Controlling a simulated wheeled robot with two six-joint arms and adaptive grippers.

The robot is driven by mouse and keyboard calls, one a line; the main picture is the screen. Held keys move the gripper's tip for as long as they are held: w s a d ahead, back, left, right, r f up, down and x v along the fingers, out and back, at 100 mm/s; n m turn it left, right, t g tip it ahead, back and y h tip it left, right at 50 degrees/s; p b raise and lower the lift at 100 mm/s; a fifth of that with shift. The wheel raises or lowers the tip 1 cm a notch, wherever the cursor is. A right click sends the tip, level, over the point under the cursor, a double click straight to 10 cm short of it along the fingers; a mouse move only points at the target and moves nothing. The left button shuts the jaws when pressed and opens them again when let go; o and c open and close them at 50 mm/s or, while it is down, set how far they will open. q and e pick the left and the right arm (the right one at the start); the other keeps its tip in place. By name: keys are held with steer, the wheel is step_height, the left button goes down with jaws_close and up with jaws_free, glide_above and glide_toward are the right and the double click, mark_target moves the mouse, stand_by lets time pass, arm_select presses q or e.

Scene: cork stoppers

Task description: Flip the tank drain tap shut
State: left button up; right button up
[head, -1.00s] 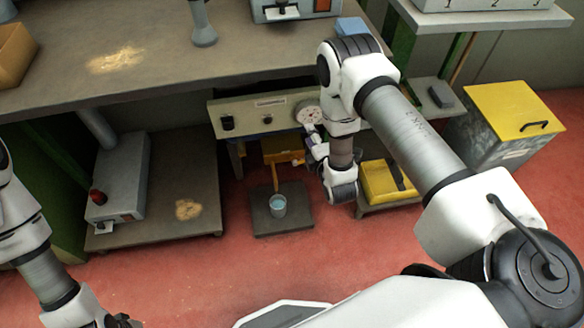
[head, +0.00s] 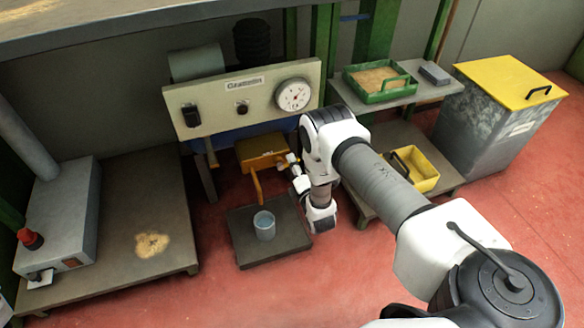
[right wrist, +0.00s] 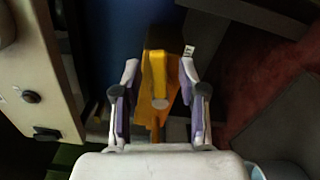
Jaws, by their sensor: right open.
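The orange-yellow drain tap (head: 260,150) sits low under the front panel, with its spout pointing down above a cup. The blue surface behind it may be the tank. My right gripper (head: 293,168) is at the tap's right side. In the right wrist view, the yellow tap lever (right wrist: 158,75) lies between the two spread fingers of my right gripper (right wrist: 159,66), with gaps on both sides. The gripper is open and I see no contact. The lever is small and partly hidden in the head view. My left gripper is out of view.
A blue-grey cup (head: 264,226) stands on a dark floor plate (head: 285,243) below the spout. The panel (head: 215,95) with a dial (head: 293,95) is above the tap. A low shelf with a yellow tray (head: 420,172) stands to the right. Red floor is free in front.

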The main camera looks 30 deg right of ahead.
steer(key=shift+x, duration=0.75)
jaws_close()
steer(key=shift+f+m, duration=0.15)
steer(key=shift+m, duration=0.55)
steer(key=shift+f+m, duration=0.3)
steer(key=shift+m, duration=0.5)
jaws_free()
